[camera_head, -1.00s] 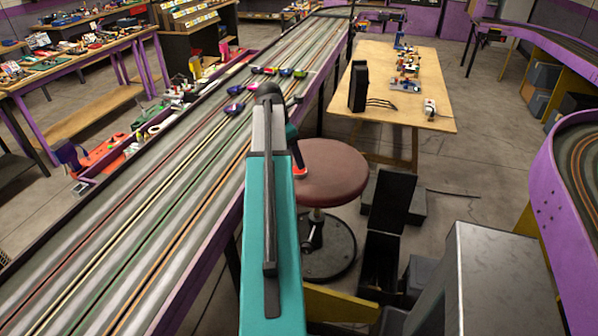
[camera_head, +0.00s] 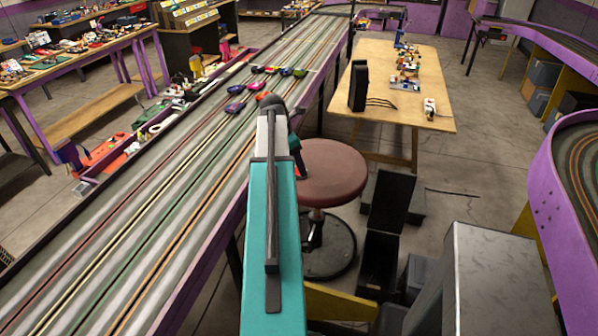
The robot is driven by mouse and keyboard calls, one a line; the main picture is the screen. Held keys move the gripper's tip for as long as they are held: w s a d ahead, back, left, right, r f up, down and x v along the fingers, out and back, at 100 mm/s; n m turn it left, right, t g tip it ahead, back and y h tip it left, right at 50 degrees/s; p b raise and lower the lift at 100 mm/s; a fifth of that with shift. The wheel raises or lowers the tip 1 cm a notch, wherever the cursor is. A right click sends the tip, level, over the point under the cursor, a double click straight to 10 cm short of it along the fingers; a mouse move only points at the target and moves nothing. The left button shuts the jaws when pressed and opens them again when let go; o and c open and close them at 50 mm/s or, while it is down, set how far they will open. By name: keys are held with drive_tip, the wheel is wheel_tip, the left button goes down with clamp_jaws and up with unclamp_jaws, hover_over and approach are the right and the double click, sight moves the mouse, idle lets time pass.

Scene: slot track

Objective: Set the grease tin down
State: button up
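My teal arm reaches up from the bottom centre, along the right edge of the slot track (camera_head: 190,200). My gripper (camera_head: 299,165) shows only as a small dark part past the arm's end, partly hidden by the arm, in front of the round brown stool (camera_head: 335,172). I cannot tell whether its fingers are open or shut, or whether it holds anything. I cannot make out the grease tin; it may be hidden behind the arm or too small to tell.
Several small cars (camera_head: 236,89) stand on the track beyond my arm. A wooden table (camera_head: 385,115) with a black panel and small parts stands beyond the stool. An open black case (camera_head: 385,230) and a grey cabinet (camera_head: 500,275) are at right. The near track is clear.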

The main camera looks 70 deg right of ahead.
drive_tip(key=shift+p+x, duration=0.45)
drive_tip(key=shift+x, duration=1.05)
drive_tip(key=c, duration=1.3)
drive_tip(key=shift+r, duration=0.1)
drive_tip(key=shift+r+b, duration=0.9)
drive_tip(key=shift+r, duration=0.55)
drive_tip(key=shift+s+a+r, duration=0.15)
drive_tip(key=shift+a+r, duration=0.05)
drive_tip(key=shift+a, duration=0.05)
drive_tip(key=s+a+r+b, duration=0.1)
drive_tip(key=s+a+b, duration=0.3)
drive_tip(key=s+a, duration=0.5)
drive_tip(key=a, duration=0.3)
drive_tip(key=shift+s+r, duration=0.25)
drive_tip(key=shift+s, duration=0.15)
